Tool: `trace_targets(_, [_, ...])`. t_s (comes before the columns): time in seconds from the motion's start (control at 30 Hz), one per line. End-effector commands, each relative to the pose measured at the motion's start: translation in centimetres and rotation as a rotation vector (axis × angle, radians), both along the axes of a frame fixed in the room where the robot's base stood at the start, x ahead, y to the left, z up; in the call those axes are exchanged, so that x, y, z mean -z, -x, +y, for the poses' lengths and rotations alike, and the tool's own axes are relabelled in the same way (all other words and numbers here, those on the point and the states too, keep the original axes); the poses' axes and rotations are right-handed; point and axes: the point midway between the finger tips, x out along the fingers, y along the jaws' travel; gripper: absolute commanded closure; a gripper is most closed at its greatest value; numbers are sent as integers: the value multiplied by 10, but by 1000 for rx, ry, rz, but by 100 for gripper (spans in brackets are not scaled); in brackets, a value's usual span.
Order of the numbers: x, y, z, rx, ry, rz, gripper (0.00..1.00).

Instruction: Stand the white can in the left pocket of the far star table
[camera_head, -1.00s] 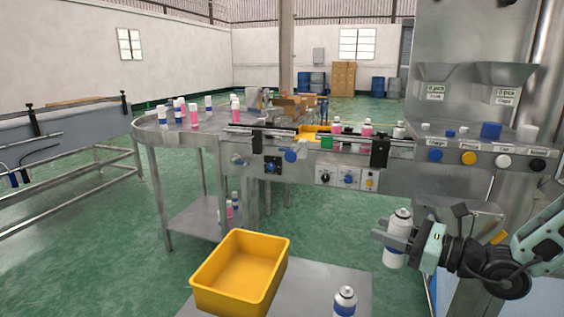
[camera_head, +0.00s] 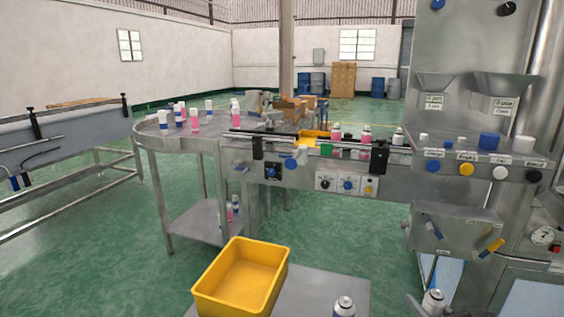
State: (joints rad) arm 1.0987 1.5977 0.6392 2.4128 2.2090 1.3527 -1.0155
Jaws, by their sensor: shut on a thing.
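My gripper (camera_head: 428,307) is at the bottom edge, right of centre, mostly cut off by the frame. It is shut on a white can (camera_head: 433,299), of which only the upper part with its grey top shows. The can's base and most of the fingers are hidden below the edge. I cannot make out a star table or its left pocket for certain in this view.
A yellow bin (camera_head: 243,276) and another white can (camera_head: 344,306) stand on a low steel table (camera_head: 320,283). A conveyor (camera_head: 310,138) runs right to the filling machine (camera_head: 475,175).

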Motion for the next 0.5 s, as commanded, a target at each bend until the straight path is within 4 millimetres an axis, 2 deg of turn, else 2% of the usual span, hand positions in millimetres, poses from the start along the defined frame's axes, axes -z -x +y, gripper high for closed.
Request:
trace_targets(0.2, [32,22,-1,144,-7,3,83])
trace_targets(0.5, [52,38,3,239,-1,-1,83])
